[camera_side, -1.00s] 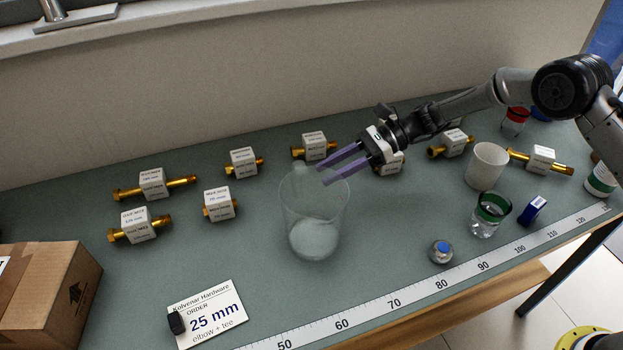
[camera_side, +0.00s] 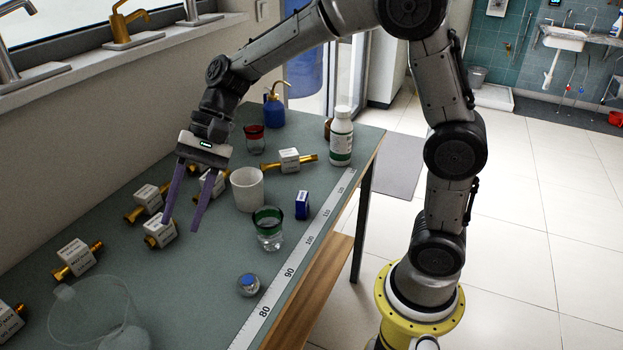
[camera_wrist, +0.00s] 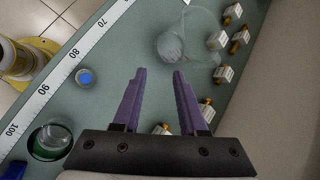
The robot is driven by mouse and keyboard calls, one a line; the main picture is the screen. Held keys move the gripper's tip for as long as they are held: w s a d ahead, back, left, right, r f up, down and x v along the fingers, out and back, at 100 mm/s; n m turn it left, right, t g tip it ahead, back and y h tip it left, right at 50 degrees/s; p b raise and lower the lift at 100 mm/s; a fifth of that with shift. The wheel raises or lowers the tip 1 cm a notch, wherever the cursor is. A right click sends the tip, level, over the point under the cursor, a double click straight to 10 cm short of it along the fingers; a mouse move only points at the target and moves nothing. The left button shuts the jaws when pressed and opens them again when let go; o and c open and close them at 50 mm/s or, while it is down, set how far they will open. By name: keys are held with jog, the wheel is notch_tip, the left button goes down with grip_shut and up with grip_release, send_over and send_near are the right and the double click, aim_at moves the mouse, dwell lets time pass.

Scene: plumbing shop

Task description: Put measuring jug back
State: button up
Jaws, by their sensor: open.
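The clear measuring jug (camera_side: 88,318) stands on the green bench at the lower left of the side view, partly cut off by the frame edge. It is see-through and faint. In the wrist view the jug (camera_wrist: 188,38) shows beyond my fingertips, towards the top. My gripper (camera_side: 180,226) is open and empty, its two purple fingers apart, above the bench and right of the jug in the side view. In the wrist view a clear gap shows between the fingertips (camera_wrist: 159,73), and they appear apart from the jug.
Several brass fittings with white labels, one here (camera_side: 160,232), line the wall side. A white cup (camera_side: 247,189), green-banded glass (camera_side: 268,230), blue box (camera_side: 302,205) and blue-topped container (camera_side: 248,285) stand near the measuring strip (camera_side: 292,272). A white bottle (camera_side: 341,138) stands farther back.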

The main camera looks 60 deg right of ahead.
jog(key=s+d+n+t+h, duration=0.2)
jog(key=s+d+n+h, duration=0.2)
jog(key=s+d, duration=0.4)
jog(key=s+d+r+n+t+h, duration=0.1)
jog(key=s+d+n+t+h, duration=0.2)
jog(key=s, duration=1)
jog(key=d+n+h, duration=0.1)
jog(key=d+n, duration=0.2)
jog(key=d, duration=0.2)
jog(key=shift+s+r, duration=0.15)
jog(key=shift+r, duration=0.1)
